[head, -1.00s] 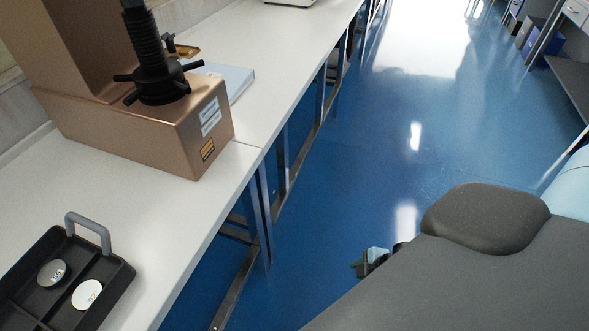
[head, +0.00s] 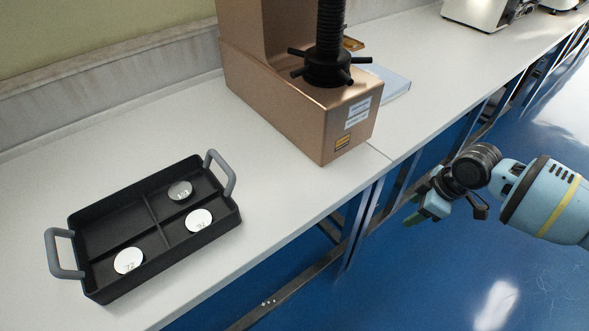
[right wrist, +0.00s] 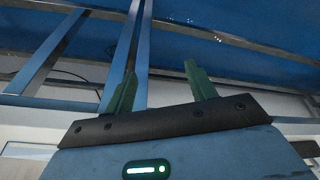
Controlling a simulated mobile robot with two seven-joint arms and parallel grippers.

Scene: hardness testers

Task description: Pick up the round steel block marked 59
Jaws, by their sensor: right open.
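Three round steel blocks lie in a black tray (head: 165,254) on the bench in the head view. One darker, mirror-like block (head: 180,191) is in the back right compartment. A bright block (head: 199,220) is in the front right compartment, and another bright block (head: 129,261) is in the front left one. Their small marks are not clear enough for me to tell surely which is 59. My right gripper (head: 426,211) is open and empty, off the bench's front edge, well right of the tray. Its green fingers stand apart in the right wrist view (right wrist: 160,82). My left gripper is not in view.
A copper-coloured hardness tester (head: 290,110) with a black handwheel (head: 328,68) stands on the bench behind and right of the tray. A light blue booklet (head: 392,86) lies beside it. The bench (head: 270,218) is bare between tray and tester. Bench legs (head: 362,218) are near my right gripper.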

